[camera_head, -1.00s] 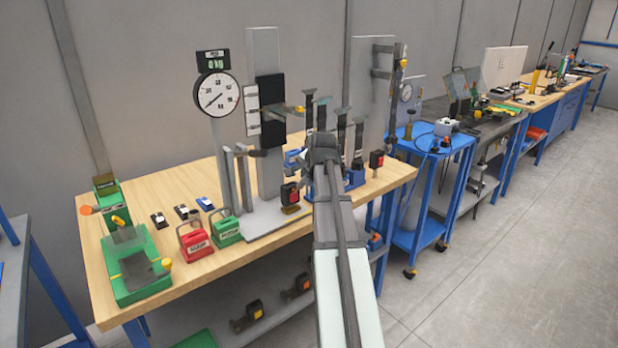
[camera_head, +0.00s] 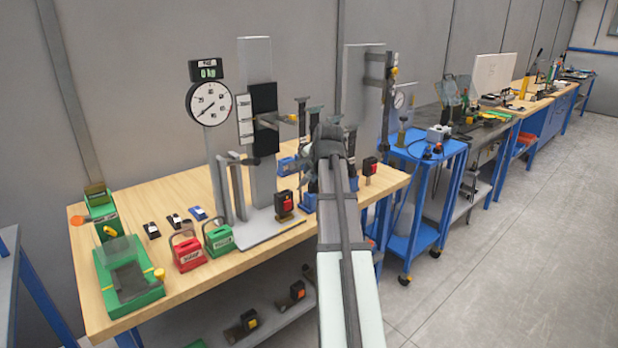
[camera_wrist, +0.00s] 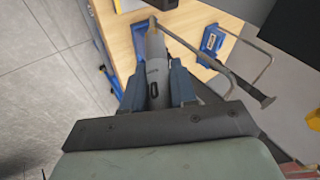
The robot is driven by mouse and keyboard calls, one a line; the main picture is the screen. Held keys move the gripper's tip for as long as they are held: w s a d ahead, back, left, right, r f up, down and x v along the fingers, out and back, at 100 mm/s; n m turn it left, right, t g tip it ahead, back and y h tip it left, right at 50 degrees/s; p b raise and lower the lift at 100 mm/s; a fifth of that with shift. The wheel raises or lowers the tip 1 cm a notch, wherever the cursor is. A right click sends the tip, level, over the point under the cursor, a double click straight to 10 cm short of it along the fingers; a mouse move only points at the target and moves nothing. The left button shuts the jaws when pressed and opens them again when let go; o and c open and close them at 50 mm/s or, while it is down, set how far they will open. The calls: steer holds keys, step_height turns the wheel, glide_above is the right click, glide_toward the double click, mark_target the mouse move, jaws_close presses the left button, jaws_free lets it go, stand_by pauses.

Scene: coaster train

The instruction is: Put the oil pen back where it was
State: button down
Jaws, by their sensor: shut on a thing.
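My gripper (camera_wrist: 156,85) shows in the wrist view with its two dark fingers closed on a slim grey pen-like body with a tan tip, which I take to be the oil pen (camera_wrist: 154,50). Its tip points away from the gripper, over the wooden table. In the head view my arm reaches over the right part of the table (camera_head: 170,192), and the wrist hides the fingers and the pen. A blue labelled block (camera_wrist: 213,40) lies near the pen in the wrist view. I cannot tell which spot belongs to the pen.
A tall stand with a dial gauge (camera_head: 209,103) is left of my arm. Dark upright posts (camera_head: 302,119) stand close to my wrist. A red box (camera_head: 187,254) and a green box (camera_head: 218,239) are near the front edge. A blue cart (camera_head: 427,150) stands to the right.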

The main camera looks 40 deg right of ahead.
steer(key=shift+s+d+r, duration=0.15)
steer(key=shift+s+r, duration=0.15)
steer(key=shift+r, duration=0.15)
